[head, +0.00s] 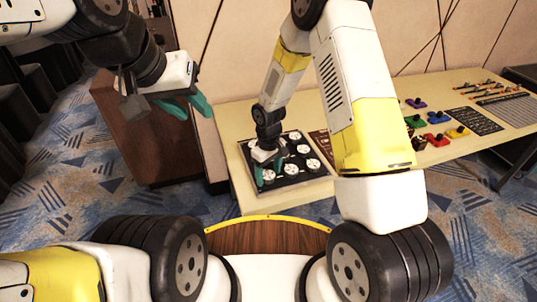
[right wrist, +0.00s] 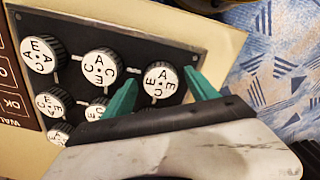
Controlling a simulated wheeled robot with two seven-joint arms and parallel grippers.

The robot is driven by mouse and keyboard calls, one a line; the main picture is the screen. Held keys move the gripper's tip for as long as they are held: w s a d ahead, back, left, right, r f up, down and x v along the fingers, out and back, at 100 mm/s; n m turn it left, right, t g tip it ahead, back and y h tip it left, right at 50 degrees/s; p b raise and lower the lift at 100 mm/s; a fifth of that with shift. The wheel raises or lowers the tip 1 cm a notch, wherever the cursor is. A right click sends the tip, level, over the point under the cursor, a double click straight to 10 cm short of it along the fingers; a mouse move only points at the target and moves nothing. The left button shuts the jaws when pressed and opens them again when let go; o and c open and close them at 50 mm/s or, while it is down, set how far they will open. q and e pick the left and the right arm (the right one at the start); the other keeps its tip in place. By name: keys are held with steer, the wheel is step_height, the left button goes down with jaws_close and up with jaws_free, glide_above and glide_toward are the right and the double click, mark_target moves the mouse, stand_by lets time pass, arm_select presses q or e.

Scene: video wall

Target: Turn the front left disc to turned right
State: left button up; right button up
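The front left disc (right wrist: 161,82) is a white, lettered cap on a dark ribbed knob, at a corner of a black panel (head: 291,186). In the head view it shows at the panel's front left (head: 268,175), partly covered by my right gripper (head: 260,172). In the right wrist view, the teal fingers of my right gripper (right wrist: 162,76) stand apart, one on each side of this disc. I cannot tell whether they touch it. My left gripper (head: 195,114) is open and empty, raised left of the table.
Several similar discs (right wrist: 101,65) sit close by on the panel. The cream table (head: 232,130) extends right, with coloured knobs (head: 433,118) and sliders (head: 490,90). A brown cabinet (head: 140,140) stands left. Patterned carpet (head: 80,175) is open in front.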

steer(key=shift+r, duration=3.9)
steer(key=shift+r, duration=0.2)
step_height(320, 180, up, 8)
steer(key=m+t, duration=0.1)
steer(key=m, duration=0.1)
glide_above(269, 175)
steer(key=d, duration=0.3)
steer(key=s+d+r+m+t+y, duration=0.15)
steer(key=s+d+r, duration=0.3)
steer(key=r, duration=0.55)
steer(key=s+d+r+m+t, duration=0.2)
steer(key=s+d+r, duration=0.1)
steer(key=s+r, duration=0.2)
steer(key=s+d+r+m+t, duration=0.1)
steer(key=s+d+r+m, duration=0.2)
steer(key=s+r, duration=0.3)
steer(key=s, duration=0.4)
steer(key=shift+d+r+t+y, duration=0.2)
steer(key=shift+r+t+y, duration=0.1)
steer(key=shift+t+y, duration=0.05)
